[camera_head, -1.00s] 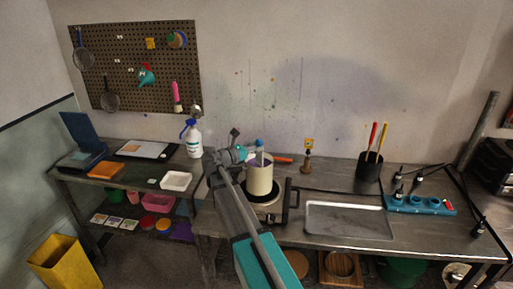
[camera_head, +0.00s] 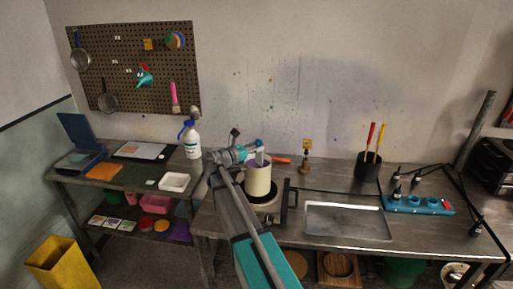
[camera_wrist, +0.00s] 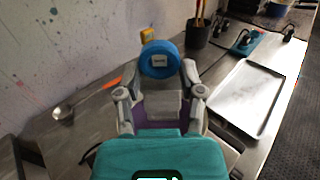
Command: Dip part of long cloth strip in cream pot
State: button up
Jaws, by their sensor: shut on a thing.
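The cream pot (camera_head: 257,184) stands upright on a hot plate near the middle of the bench. Purple liquid shows inside it in the head view and between the fingers in the wrist view. My gripper (camera_head: 260,147) is above the pot's mouth, shut on the pale long cloth strip (camera_head: 260,158). The strip hangs down at the mouth; its lower end is hidden, so I cannot tell how deep it reaches. In the wrist view my gripper (camera_wrist: 160,94) has a pale grey piece between its fingers, probably the strip. A blue round piece beyond it is unclear.
A metal tray (camera_head: 346,222) lies right of the hot plate (camera_head: 263,217). Behind are a black holder (camera_head: 367,166) with handled tools and a teal rack (camera_head: 420,205). A spray bottle (camera_head: 192,140) and white dish (camera_head: 174,182) stand to the left. The space above the tray is clear.

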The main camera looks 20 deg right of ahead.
jog(key=shift+a, duration=0.15)
jog(key=shift+s+a, duration=0.15)
jog(key=shift+a, duration=0.55)
jog(key=shift+d, duration=0.15)
jog(key=shift+d, duration=0.7)
jog(key=shift+a, duration=0.1)
dwell(0.4)
jog(key=shift+a, duration=0.7)
jog(key=shift+d, duration=0.8)
